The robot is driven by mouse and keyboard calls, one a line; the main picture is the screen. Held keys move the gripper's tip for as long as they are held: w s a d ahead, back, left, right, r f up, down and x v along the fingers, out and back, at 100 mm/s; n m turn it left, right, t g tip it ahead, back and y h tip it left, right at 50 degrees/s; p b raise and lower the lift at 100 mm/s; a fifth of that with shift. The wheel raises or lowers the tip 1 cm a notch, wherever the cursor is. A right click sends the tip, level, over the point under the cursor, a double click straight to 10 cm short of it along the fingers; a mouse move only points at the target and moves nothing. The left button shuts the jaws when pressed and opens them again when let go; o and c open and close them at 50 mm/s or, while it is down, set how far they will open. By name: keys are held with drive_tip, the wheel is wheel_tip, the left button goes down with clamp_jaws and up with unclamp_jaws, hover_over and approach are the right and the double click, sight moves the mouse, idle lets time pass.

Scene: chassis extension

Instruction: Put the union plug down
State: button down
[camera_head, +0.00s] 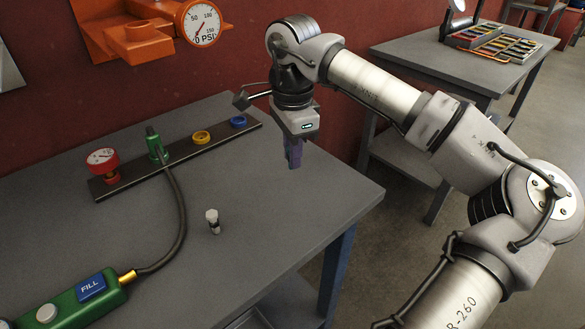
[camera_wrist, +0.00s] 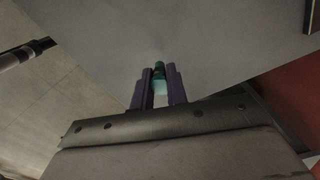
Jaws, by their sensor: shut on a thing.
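My gripper (camera_head: 293,163) has purple fingers pointing down over the right back part of the grey workbench (camera_head: 290,215). In the wrist view my gripper (camera_wrist: 160,88) is shut on a small teal and dark piece, which I take to be the union plug (camera_wrist: 159,72). In the head view the fingers hide this piece. How far it is from the bench top I cannot tell.
A hose (camera_head: 181,215) runs to a green FILL box (camera_head: 85,300). The bench's front right is clear.

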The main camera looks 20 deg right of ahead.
drive_tip(key=shift+f, duration=2.3)
drive_tip(key=shift+f, duration=0.2)
drive_tip(key=c, duration=1.4)
unclamp_jaws()
drive_tip(key=shift+r, duration=0.15)
wheel_tip(320, 180, up, 12)
drive_tip(key=shift+r, duration=0.1)
